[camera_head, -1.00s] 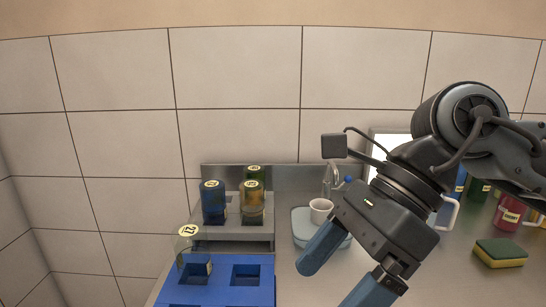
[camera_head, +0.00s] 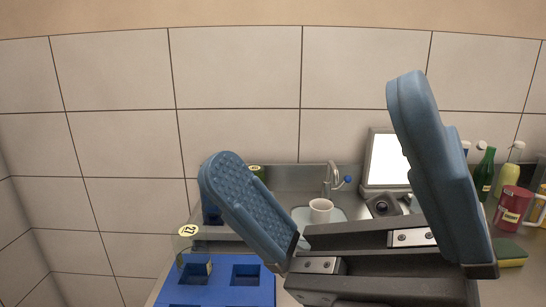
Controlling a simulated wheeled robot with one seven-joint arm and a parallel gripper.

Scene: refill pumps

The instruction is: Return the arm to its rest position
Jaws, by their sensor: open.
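My gripper (camera_head: 318,135) fills the middle and right of the head view, close to the camera. Its two blue fingers point up and stand wide apart, with nothing between them but the view of the counter behind. Its dark body is at the bottom of the picture. The rest of my arm is out of view or hidden behind the gripper. The left finger covers most of the bottles on the grey rack.
A blue tray (camera_head: 222,295) with square wells stands at the lower left, a clear bottle labelled 27 (camera_head: 188,232) in it. Behind are a white cup (camera_head: 321,210), a tap (camera_head: 329,177) and a white panel (camera_head: 385,160). A red container (camera_head: 512,205), a green bottle (camera_head: 484,172) and a sponge (camera_head: 510,251) are at right.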

